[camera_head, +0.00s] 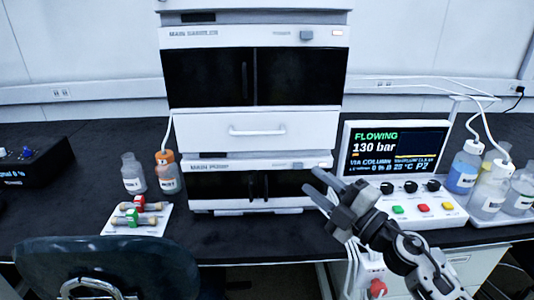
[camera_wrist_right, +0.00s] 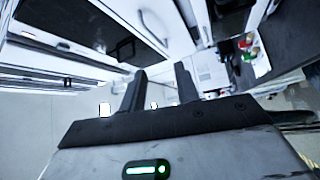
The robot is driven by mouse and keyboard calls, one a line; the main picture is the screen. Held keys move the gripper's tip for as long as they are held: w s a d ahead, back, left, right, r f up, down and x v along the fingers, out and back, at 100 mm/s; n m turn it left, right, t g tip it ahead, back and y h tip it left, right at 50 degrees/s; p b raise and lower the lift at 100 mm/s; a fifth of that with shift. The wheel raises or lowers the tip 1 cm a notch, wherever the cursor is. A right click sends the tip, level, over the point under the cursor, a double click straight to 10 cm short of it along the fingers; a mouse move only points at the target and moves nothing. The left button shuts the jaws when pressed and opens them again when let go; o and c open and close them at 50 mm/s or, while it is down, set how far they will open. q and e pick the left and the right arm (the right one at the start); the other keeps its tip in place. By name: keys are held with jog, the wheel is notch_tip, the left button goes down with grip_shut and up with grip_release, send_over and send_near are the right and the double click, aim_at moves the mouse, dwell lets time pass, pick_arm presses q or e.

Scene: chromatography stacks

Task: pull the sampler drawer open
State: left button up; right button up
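The sampler drawer (camera_head: 252,126) is a white front panel in the main sampler, below its black doors, and looks shut. Its pale bar handle (camera_head: 257,131) runs across the middle. My right gripper (camera_head: 316,184) is in front of the stack, to the lower right of the drawer and apart from it in the picture. Its two fingers are spread with nothing between them. The right wrist view also shows the spread fingers (camera_wrist_right: 160,80), with a pale curved handle (camera_wrist_right: 152,28) above them that looks like the drawer's. My left gripper is not in view.
The main pump (camera_head: 300,186) sits under the sampler. A control panel with a screen (camera_head: 395,150) and knobs stands to the right, beside bottles (camera_head: 463,170). Two bottles and a white tray (camera_head: 110,228) with small parts stand left. A dark chair back (camera_head: 105,262) is at the lower left.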

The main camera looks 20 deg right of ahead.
notch_tip(320, 180, up, 2)
jog(key=w+d+n+g+y+b, duration=0.1)
jog(key=n, duration=0.4)
jog(key=p, duration=0.1)
send_near(256, 115)
jog(key=w+a+f, duration=0.1)
jog(key=w+a, duration=0.3)
jog(key=shift+w+f, duration=0.15)
jog(key=shift+f, duration=0.25)
jog(key=shift+a, duration=0.1)
grip_shut()
